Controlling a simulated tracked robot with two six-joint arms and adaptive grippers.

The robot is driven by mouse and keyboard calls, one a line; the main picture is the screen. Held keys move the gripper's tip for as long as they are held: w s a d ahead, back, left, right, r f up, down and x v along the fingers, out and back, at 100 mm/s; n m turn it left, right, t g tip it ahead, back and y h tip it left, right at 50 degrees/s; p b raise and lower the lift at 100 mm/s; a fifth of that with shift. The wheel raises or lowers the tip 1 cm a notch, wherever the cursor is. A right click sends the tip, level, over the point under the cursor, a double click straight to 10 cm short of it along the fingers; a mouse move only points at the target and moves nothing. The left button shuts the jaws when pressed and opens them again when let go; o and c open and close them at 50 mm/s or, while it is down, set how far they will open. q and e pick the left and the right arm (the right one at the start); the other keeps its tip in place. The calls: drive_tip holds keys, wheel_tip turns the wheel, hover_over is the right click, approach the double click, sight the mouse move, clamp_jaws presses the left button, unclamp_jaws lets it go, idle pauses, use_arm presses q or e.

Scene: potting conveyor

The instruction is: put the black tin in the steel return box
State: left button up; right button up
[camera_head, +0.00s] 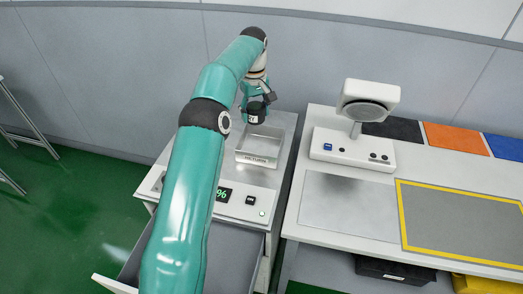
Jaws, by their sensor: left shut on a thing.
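The steel return box (258,162) stands on the small grey cabinet left of the workbench, open at the top, with a label on its front. My left gripper (256,103) is shut on the black tin (256,117). It holds the tin at the far side of the box, over or just behind its back edge; I cannot tell the exact height. The tin looks roughly upright. My left arm crosses the picture and hides part of the cabinet. My right gripper is not in view.
The cabinet has a panel with a green display (223,195) and an open drawer (236,262) below. On the workbench at right stand a white device with a round head (369,100), a steel plate (348,204) and a yellow-framed grey mat (462,222).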

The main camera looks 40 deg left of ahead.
use_arm(q)
drive_tip(key=f, duration=0.8)
drive_tip(key=f+p, duration=0.1)
drive_tip(key=f, duration=0.3)
drive_tip(key=shift+w+d+f, duration=0.15)
drive_tip(key=shift+w+d, duration=0.1)
drive_tip(key=shift+w, duration=0.15)
wheel_tip(320, 180, down, 4)
drive_tip(key=shift+r+p, duration=0.15)
drive_tip(key=shift+p, duration=0.35)
drive_tip(key=shift+f, duration=0.3)
drive_tip(key=shift+f, duration=0.2)
drive_tip(key=o, duration=0.9)
drive_tip(key=shift+r, duration=0.1)
drive_tip(key=shift+r, duration=0.1)
